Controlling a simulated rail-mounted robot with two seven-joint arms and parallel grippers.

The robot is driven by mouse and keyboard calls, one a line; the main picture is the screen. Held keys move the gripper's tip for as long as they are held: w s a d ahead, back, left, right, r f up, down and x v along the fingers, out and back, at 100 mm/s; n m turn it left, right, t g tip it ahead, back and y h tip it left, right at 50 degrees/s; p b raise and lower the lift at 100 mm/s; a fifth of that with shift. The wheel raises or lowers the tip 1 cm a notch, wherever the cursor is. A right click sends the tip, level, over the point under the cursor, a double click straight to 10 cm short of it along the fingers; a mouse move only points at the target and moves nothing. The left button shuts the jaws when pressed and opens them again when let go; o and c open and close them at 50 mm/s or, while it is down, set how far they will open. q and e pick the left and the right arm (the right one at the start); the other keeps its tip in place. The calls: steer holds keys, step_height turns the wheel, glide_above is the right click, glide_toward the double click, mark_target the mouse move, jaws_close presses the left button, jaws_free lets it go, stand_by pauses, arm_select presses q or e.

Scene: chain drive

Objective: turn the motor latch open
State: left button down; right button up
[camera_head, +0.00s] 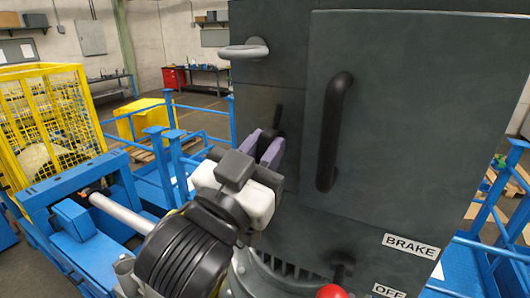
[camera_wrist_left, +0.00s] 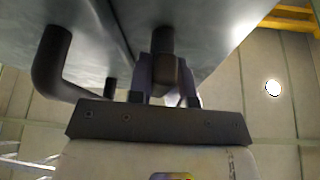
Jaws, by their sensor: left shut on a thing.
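The dark cabinet (camera_head: 285,195) fills the middle and right of the head view. The motor latch (camera_head: 278,114), a small black handle, sticks out of its front, left of the large black door handle (camera_head: 332,130). My left gripper (camera_head: 262,146) reaches up to it from below with its purple fingers and is shut on it. In the left wrist view the dark latch (camera_wrist_left: 165,68) sits between the fingertips of my left gripper (camera_wrist_left: 167,80), which hide part of it. My right gripper is not in view.
A grey ring-shaped handle (camera_head: 243,50) sits higher on the cabinet. A BRAKE label (camera_head: 411,246) and a red knob (camera_head: 331,291) are low at right. Blue railings (camera_head: 205,110) and a yellow cage (camera_head: 55,120) stand at left.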

arm_select(q)
steer(key=shift+n+t+y, duration=0.4)
steer(key=shift+n+y, duration=0.2)
steer(key=shift+n, duration=1)
steer(key=c, duration=1)
jaws_free()
steer(key=shift+c, duration=0.2)
steer(key=b+v, duration=0.4)
steer(key=v, duration=0.9)
steer(key=shift+s+f, duration=0.2)
steer(key=shift+s, duration=0.15)
steer(key=shift+a, duration=0.1)
